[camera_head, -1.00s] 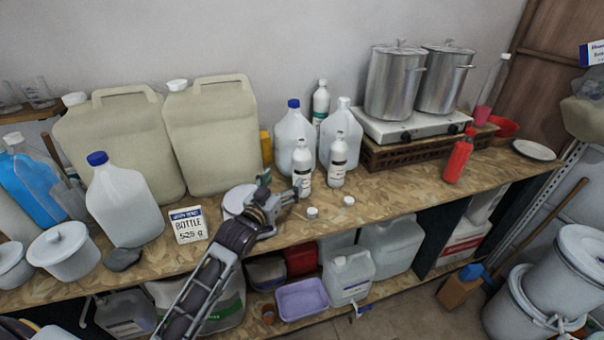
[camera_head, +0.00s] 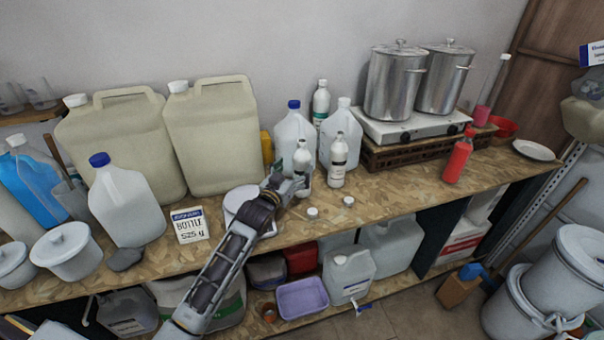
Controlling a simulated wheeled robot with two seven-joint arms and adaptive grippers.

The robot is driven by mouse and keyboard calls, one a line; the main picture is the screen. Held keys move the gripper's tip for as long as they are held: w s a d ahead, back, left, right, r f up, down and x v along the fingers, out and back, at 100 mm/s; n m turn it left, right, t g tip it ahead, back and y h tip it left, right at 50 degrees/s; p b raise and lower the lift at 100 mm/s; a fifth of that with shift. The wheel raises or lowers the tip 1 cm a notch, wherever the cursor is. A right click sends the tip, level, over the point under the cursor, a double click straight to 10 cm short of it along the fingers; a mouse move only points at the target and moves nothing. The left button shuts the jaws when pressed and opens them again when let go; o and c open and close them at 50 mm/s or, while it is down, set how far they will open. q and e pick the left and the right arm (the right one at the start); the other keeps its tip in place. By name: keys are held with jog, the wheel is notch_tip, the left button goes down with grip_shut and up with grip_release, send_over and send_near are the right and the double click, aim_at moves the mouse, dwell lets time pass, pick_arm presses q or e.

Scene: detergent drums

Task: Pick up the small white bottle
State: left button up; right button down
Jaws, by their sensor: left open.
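Two small white bottles with dark labels stand upright on the wooden shelf top, in the middle of the head view. The left small white bottle (camera_head: 302,159) is partly hidden by my left gripper. The right small white bottle (camera_head: 338,160) stands just beside it, clear of the gripper. My left gripper (camera_head: 297,181) is open, with its fingers at the lower part of the left bottle. Whether the fingers touch it cannot be made out. My right gripper is not in view.
Clear jugs (camera_head: 295,132) and a taller white bottle (camera_head: 320,103) stand close behind. Two white caps (camera_head: 312,213) lie in front. A white tub (camera_head: 240,204) is beside my arm. A red bottle (camera_head: 459,157) stands to the right, with bare shelf between.

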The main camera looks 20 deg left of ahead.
aim_at(298, 165)
pick_arm(q)
jog(key=shift+w+d, duration=0.1)
jog(key=shift+w, duration=0.55)
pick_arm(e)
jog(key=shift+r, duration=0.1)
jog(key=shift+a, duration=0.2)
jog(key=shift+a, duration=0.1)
pick_arm(q)
jog(key=shift+w, duration=0.2)
jog(key=shift+w+d+p, duration=0.15)
jog(key=shift+w+p, duration=0.15)
jog(key=shift+w, duration=0.45)
jog(key=shift+w+d+p, duration=0.1)
jog(key=shift+w+p, duration=0.2)
jog(key=shift+w, duration=0.4)
jog(key=shift+w+d+f, duration=0.1)
jog(key=shift+w+d, duration=0.05)
jog(key=shift+w, duration=0.8)
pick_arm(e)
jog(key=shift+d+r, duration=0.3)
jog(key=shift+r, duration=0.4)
pick_arm(q)
jog(key=shift+c, duration=0.3)
